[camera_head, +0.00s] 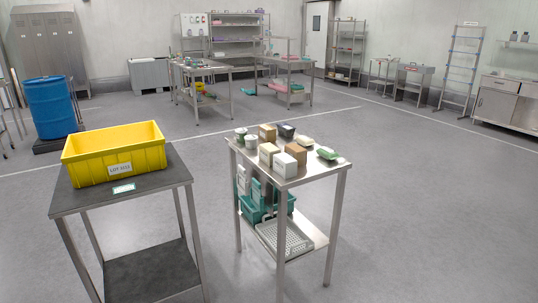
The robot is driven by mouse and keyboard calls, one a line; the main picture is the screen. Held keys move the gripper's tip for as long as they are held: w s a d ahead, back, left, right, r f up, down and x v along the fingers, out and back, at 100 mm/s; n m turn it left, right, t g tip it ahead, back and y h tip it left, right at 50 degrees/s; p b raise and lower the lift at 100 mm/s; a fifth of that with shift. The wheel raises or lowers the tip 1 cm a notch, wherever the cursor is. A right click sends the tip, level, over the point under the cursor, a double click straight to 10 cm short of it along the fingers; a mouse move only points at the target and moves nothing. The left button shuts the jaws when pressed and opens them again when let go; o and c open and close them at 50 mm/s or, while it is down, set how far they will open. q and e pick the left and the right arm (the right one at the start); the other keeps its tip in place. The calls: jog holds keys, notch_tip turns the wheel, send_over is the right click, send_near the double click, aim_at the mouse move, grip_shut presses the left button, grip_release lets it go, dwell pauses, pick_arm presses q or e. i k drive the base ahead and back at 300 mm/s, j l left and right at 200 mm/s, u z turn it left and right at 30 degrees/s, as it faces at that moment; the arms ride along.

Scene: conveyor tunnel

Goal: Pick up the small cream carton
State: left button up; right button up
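A small cream carton (268,153) stands upright on the top of a steel table (310,172), near its left front side. A paler, whitish carton (286,164) stands close in front of it to the right. A brown box (295,154) is to its right and another brown box (267,133) is behind it. Neither of my grippers is in view.
Two small tubs (251,142), a dark item (286,130), a pale item (304,141) and a green-and-white item (327,154) share the tabletop. A yellow crate (92,170) sits on a dark-topped table (165,190) at left. Clear floor separates the tables.

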aim_at(267, 156)
jog(key=i+l+z, duration=0.15)
jog(key=i, duration=2.45)
jog(key=j, duration=0.1)
